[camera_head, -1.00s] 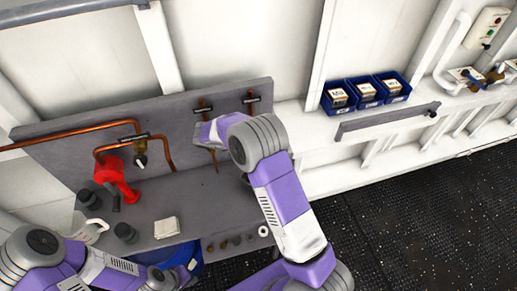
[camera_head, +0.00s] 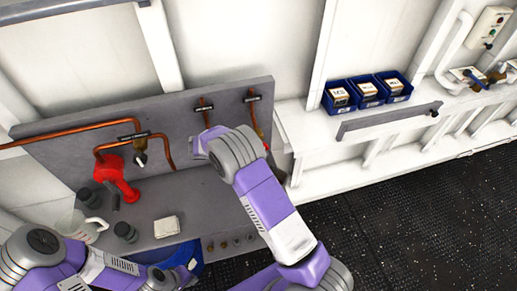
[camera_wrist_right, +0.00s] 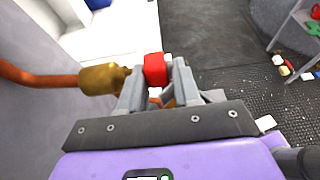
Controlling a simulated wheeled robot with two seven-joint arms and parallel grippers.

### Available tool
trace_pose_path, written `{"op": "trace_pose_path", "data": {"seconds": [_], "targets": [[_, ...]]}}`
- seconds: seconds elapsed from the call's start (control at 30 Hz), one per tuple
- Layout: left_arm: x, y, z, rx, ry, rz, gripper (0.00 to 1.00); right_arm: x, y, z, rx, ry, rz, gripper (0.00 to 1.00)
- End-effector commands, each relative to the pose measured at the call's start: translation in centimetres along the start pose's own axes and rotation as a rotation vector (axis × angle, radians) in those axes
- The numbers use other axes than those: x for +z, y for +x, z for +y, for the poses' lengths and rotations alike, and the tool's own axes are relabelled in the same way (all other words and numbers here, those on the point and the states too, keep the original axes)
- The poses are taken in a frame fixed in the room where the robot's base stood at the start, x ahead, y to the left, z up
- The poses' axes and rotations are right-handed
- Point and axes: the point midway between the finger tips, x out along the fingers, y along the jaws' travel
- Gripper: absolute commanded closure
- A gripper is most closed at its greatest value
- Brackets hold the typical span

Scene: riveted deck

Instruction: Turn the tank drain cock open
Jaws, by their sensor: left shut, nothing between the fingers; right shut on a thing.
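The cock at the right end of the pipe panel has a brass body (camera_wrist_right: 104,78) on a copper pipe (camera_wrist_right: 38,80) and a red part (camera_wrist_right: 155,69). In the right wrist view my right gripper (camera_wrist_right: 158,76) has its fingers closed around this red part. In the head view the brass body (camera_head: 258,131) shows just past my right arm, which hides that gripper's fingers. The label (camera_head: 253,99) above this cock is too small to read. My left gripper (camera_head: 186,277) is low at the bottom left, shut and empty, away from the cocks; its fingertips are hard to make out.
Other copper pipes and a brass cock (camera_head: 140,150) are on the grey panel (camera_head: 75,155). A red pump-like fitting (camera_head: 112,172), dark cups, a clear jug (camera_head: 88,227) and a pale block (camera_head: 166,226) stand on the bench. Blue bins (camera_head: 367,92) sit on the ledge at right.

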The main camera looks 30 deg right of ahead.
Motion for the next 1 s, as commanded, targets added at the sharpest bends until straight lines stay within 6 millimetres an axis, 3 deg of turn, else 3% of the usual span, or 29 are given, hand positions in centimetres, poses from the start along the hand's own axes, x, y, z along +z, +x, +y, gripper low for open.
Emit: {"op": "trace_pose_path", "data": {"seconds": [0.07,0.1,0.2,0.57,1.0], "targets": [[0.0,0.0,0.0,0.0,0.0,0.0,1.0,0.2,0.0,0.1,0.002,0.002,-0.003,0.98],[0.0,0.0,0.0,0.0,0.0,0.0,1.0,0.1,0.0,0.1,0.002,0.002,-0.003,0.61],[0.0,0.0,0.0,0.0,0.0,0.0,1.0,0.1,0.0,0.1,0.001,0.001,-0.002,0.47],[0.0,0.0,0.0,0.0,0.0,0.0,1.0,0.5,-0.2,0.0,0.0,0.002,0.0,0.47],[0.0,0.2,-0.1,0.0,0.0,0.0,1.0,7.7,-3.0,0.0,0.001,0.004,0.001,0.47]]}}
